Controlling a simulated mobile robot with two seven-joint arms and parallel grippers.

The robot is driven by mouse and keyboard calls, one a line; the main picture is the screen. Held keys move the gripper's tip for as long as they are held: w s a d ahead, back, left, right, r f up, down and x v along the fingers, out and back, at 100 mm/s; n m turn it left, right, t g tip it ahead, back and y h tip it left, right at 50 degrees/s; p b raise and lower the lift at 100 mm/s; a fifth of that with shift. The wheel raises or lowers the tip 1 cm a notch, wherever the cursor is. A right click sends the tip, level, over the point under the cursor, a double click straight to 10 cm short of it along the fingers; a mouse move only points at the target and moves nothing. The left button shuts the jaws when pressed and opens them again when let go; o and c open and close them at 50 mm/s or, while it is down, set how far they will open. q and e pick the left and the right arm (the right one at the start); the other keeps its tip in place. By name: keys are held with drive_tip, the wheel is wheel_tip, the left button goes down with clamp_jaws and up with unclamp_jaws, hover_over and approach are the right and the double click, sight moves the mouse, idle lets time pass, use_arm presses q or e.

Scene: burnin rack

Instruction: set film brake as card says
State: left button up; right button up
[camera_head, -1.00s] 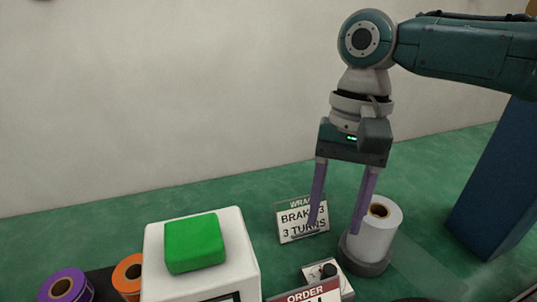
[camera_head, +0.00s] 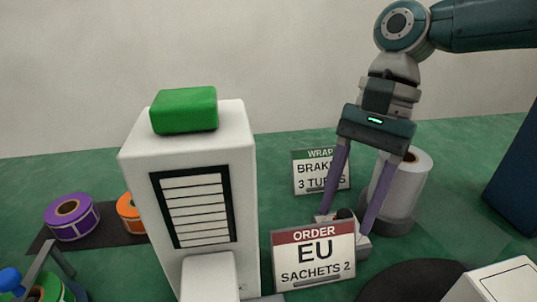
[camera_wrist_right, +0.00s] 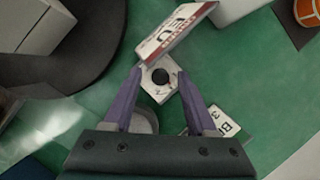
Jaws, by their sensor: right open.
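The film brake's black knob (camera_head: 345,214) sits on a small white plate, partly hidden behind the order card in the head view. The knob (camera_wrist_right: 160,76) shows clearly from above in the right wrist view. My right gripper (camera_head: 345,222) points down, open, with one finger on either side of the knob; contact cannot be told. A white film roll (camera_head: 410,185) stands upright on a dark base at the right. My left gripper is not seen.
An order card (camera_head: 313,255) reading "EU SACHETS 2" stands close in front of the knob. A white machine (camera_head: 135,160) with a green block (camera_head: 184,110) on top stands left. Purple (camera_head: 72,218) and orange (camera_head: 128,210) rolls lie further left.

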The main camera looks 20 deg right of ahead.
drive_tip(key=shift+s+f, duration=0.1)
drive_tip(key=shift+f, duration=0.15)
clamp_jaws()
idle(0.3)
drive_tip(key=shift+r, duration=0.1)
